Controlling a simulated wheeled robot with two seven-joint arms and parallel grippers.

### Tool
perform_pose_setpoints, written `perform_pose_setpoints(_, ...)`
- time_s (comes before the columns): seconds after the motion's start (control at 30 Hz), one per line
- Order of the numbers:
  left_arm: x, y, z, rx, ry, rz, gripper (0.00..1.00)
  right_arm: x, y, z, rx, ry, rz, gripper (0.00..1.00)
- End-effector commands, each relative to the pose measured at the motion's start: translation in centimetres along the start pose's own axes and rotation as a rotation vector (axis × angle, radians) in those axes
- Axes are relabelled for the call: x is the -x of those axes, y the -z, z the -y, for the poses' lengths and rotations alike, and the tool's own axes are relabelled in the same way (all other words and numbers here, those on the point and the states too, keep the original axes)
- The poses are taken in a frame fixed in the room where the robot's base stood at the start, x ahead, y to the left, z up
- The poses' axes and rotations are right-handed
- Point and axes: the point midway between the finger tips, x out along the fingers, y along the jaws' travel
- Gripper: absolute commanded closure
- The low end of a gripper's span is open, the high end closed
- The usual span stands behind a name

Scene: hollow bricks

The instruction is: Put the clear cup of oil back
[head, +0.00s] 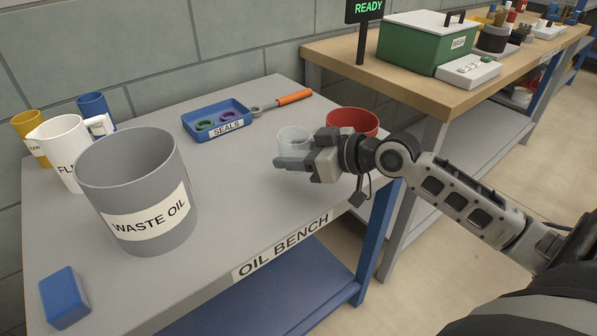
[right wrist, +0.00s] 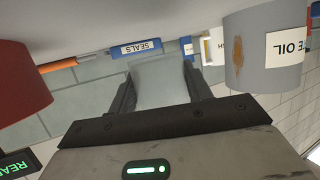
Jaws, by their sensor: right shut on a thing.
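The clear cup (head: 293,139) is on or just above the grey oil bench, left of the red container (head: 354,122). My right gripper (head: 285,161) is at the cup, coming in from the right, and partly hides it. In the right wrist view the cup (right wrist: 158,82) sits between the two fingers of my right gripper (right wrist: 158,88), which is shut on it. I cannot tell whether the cup touches the bench, and its contents do not show clearly. My left gripper is not in view.
A grey waste oil bucket (head: 135,190) stands at the left, with a white jug (head: 68,150) and yellow and blue cups behind it. A blue seals tray (head: 216,120) and an orange-handled tool (head: 293,97) lie at the back. A blue block (head: 65,297) lies front left. The bench's front middle is clear.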

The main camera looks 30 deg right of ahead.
Motion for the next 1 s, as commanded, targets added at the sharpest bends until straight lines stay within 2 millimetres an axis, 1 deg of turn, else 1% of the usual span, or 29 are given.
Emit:
perform_pose_setpoints(0.13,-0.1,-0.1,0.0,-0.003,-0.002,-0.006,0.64,-0.4,-1.0,-0.8,0.0,-0.001,0.001,0.73)
perform_pose_setpoints(0.2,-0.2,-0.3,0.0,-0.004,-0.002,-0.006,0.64,-0.8,-1.9,-1.2,-0.003,-0.001,0.001,0.73)
perform_pose_setpoints(0.3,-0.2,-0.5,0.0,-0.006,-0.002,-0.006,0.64,-1.3,-3.3,-1.1,-0.003,0.0,0.001,0.73)
perform_pose_setpoints(0.37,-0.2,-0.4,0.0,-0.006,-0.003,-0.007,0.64,-1.4,-3.8,-1.1,-0.003,-0.001,0.0,0.73)
perform_pose_setpoints(0.63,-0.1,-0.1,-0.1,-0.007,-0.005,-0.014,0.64,-1.5,-4.0,-1.1,0.001,-0.001,0.0,0.73)
perform_pose_setpoints(0.77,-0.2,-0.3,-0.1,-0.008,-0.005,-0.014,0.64,-1.6,-4.4,-1.1,0.001,-0.001,0.0,0.73)
perform_pose_setpoints(0.8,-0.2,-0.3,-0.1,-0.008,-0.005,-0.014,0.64,-1.7,-4.4,-1.1,0.001,-0.001,0.001,0.48)
perform_pose_setpoints(0.87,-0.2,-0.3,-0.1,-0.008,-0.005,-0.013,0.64,-1.6,-4.3,-1.1,0.001,-0.001,0.0,0.31)
perform_pose_setpoints(0.9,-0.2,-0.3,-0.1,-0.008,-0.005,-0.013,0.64,-1.6,-4.3,-1.1,0.001,-0.001,0.001,0.29)
perform_pose_setpoints(1.0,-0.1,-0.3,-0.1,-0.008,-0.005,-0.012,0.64,-1.6,-4.3,-1.1,0.001,-0.001,0.001,0.29)
